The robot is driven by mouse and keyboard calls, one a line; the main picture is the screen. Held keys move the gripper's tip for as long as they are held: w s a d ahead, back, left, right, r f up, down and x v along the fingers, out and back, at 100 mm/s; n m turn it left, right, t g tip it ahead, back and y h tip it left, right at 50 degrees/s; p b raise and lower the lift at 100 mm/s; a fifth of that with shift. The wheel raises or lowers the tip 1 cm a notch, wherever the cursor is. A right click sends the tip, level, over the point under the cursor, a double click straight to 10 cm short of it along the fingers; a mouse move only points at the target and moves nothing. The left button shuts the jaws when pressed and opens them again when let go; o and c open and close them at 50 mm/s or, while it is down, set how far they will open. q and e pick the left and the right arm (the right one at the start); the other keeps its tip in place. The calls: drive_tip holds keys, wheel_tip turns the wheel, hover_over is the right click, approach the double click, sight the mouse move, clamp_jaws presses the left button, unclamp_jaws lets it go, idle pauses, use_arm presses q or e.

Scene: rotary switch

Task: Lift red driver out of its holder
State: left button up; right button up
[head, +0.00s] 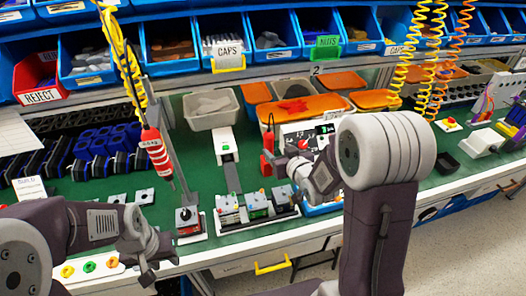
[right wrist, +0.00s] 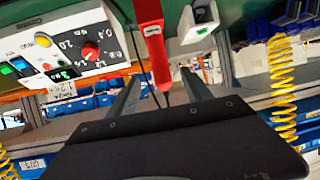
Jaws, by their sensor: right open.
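The red driver (head: 267,142) stands upright beside the white control box, left of my right gripper (head: 275,164) in the head view. The holder is not clearly visible. My left gripper (head: 147,272) hangs low at the left near the bench's front edge, seemingly empty; its finger gap is unclear.
The control box (right wrist: 65,45) with a red knob (right wrist: 90,52) is close beside the driver. A red-and-white tool (head: 156,152) hangs on a yellow coiled cord at left. Small switch units (head: 257,205) stand in front. Blue bins (head: 172,40) line the back.

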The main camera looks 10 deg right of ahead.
sight(271, 144)
drive_tip(key=x, duration=0.4)
drive_tip(key=shift+a+r, duration=0.1)
drive_tip(key=shift+a, duration=0.3)
drive_tip(key=shift+w+d, duration=0.1)
drive_tip(key=shift+d, duration=0.05)
drive_tip(key=x, duration=0.5)
drive_tip(key=shift+d, duration=0.15)
drive_tip(key=c, duration=0.3)
clamp_jaws()
